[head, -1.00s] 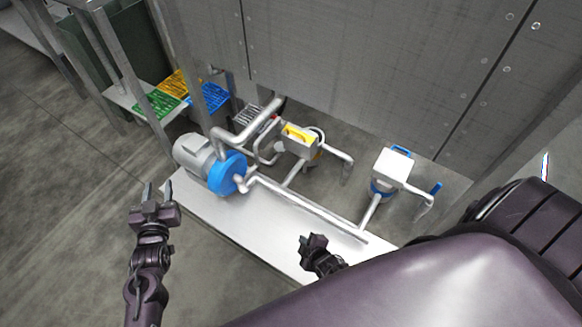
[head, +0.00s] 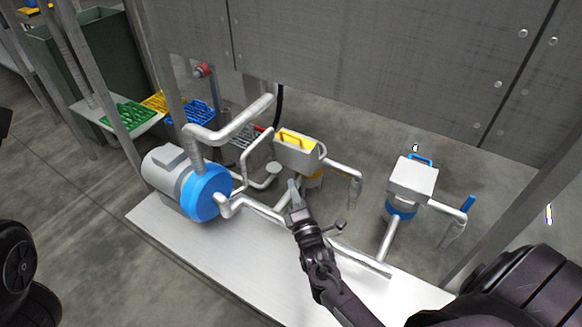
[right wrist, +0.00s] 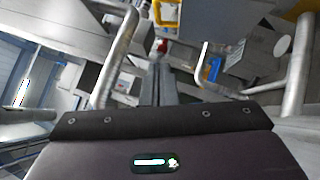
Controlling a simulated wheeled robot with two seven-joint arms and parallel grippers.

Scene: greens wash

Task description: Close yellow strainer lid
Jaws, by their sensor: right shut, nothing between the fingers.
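The yellow strainer (head: 313,183) stands in the middle of the pipework in the head view. Its grey metal lid (head: 296,157) with a yellow handle (head: 297,139) appears raised and tilted over the yellow body, though its exact angle is hard to tell. My right gripper (head: 292,185) is shut and empty, pointing up just in front and to the left of the strainer's body, below the lid. I cannot tell whether it touches. The shut fingers also show in the right wrist view (right wrist: 158,78). My left gripper is out of view.
A blue strainer (head: 402,209) with a flat grey lid stands to the right. A grey and blue pump (head: 190,180) stands left on the white base plate (head: 175,226). Pipes (head: 260,207) surround the yellow strainer. A metal wall panel (head: 400,80) closes off the back.

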